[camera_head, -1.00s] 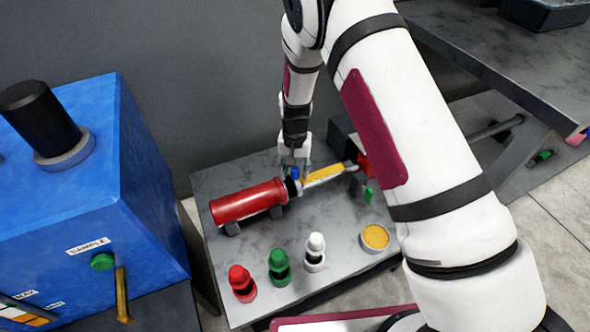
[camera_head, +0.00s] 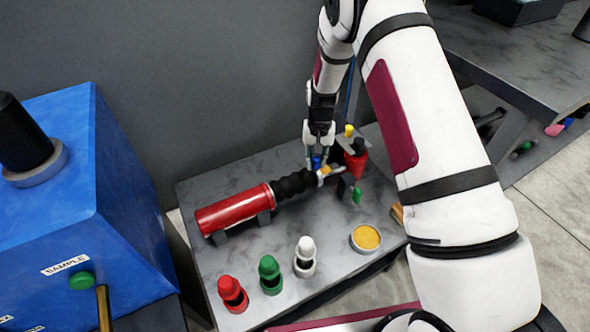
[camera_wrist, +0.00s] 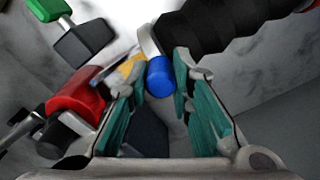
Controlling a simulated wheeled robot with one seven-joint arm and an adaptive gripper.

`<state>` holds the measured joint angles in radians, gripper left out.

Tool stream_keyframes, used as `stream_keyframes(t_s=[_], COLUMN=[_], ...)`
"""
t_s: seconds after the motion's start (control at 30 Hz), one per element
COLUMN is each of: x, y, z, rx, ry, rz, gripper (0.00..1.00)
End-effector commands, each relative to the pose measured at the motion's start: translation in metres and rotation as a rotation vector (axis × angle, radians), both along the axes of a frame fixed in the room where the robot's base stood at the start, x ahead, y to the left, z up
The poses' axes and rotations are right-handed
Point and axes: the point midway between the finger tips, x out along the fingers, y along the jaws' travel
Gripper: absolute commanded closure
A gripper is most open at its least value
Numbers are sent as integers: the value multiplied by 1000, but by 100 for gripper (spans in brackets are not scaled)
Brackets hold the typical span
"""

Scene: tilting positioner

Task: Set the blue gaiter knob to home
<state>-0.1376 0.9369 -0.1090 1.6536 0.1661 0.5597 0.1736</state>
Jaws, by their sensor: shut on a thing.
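The blue gaiter knob (camera_head: 316,163) is at the right end of the black ribbed gaiter (camera_head: 295,185), which stretches out from a red cylinder (camera_head: 235,208) on the grey table. My gripper (camera_head: 318,158) reaches down from above and is closed around the knob. In the wrist view the blue knob (camera_wrist: 160,77) sits between the teal finger pads of my gripper (camera_wrist: 158,90), with a pale collar and the black gaiter (camera_wrist: 222,22) beyond it. A short stretch of yellow (camera_head: 325,170) shows beside the knob. The knob's underside is hidden.
A red part (camera_head: 355,164) and a green knob (camera_head: 357,194) are right of my gripper. Red (camera_head: 232,294), green (camera_head: 270,275) and white (camera_head: 305,257) knobs and a yellow-topped round dish (camera_head: 366,238) line the table's front. A blue box (camera_head: 60,190) stands at left.

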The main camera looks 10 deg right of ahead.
Motion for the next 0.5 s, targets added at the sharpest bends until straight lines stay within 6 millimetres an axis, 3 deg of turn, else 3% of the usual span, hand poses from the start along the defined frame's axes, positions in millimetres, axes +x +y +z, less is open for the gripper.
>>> stream_keyframes(t_s=[0.03, 0.2, 0.5], x=[5, 18, 28], y=[-15, -49, -78], z=[-2, -2, -1], rx=[0, 0, -1], ry=[-1, 0, 0], rz=[-5, -2, 0], gripper=[100, 100, 100])
